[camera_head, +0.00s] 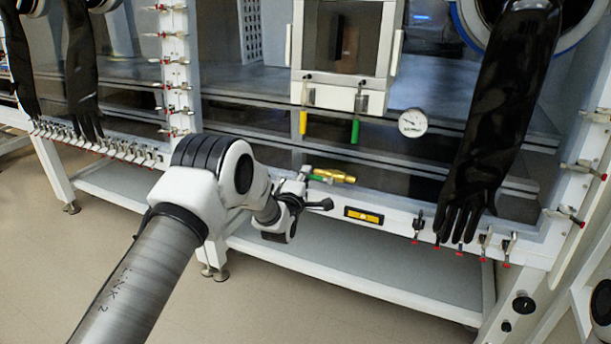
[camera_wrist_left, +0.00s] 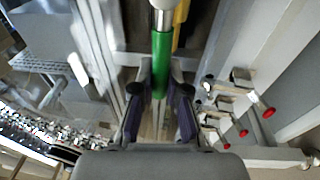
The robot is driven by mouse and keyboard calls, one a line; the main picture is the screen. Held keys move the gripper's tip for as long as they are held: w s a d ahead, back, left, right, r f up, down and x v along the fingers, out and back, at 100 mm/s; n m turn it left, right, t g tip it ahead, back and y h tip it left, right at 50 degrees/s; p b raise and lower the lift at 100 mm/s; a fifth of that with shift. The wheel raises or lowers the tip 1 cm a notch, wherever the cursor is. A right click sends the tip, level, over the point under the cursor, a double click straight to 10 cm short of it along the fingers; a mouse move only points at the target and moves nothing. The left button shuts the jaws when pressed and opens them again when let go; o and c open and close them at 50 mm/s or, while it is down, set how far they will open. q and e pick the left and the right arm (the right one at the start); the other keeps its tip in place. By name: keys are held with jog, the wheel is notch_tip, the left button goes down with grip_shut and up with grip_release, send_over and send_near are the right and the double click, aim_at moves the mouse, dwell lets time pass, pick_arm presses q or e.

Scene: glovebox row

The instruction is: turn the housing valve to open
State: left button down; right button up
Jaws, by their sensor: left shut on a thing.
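The housing valve is a small brass body (camera_head: 334,176) on the lower front rail of the glovebox in the head view. Its green handle (camera_head: 321,179) shows as a short strip beside my left gripper (camera_head: 303,184). In the left wrist view the green handle (camera_wrist_left: 161,62) runs between the two dark fingers of my left gripper (camera_wrist_left: 160,92), with a pale metal shank above it and a yellow part beside it. My left gripper is shut on the green handle. Its fingertips are partly hidden in the head view. My right gripper is out of view.
A yellow grip (camera_head: 303,122) and a green grip (camera_head: 355,131) hang below the small chamber door. A round gauge (camera_head: 413,122) is to their right. A yellow level (camera_head: 364,216) sits on the rail. A black glove (camera_head: 497,130) hangs at right. Red-tipped clamps line the frame.

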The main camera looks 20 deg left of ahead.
pick_arm(q)
jog(key=shift+f, duration=0.1)
jog(key=c, duration=1.2)
grip_release()
jog(key=shift+o, duration=0.2)
jog(key=s+d, duration=0.1)
jog(key=s, duration=1.1)
jog(key=shift+f, duration=0.45)
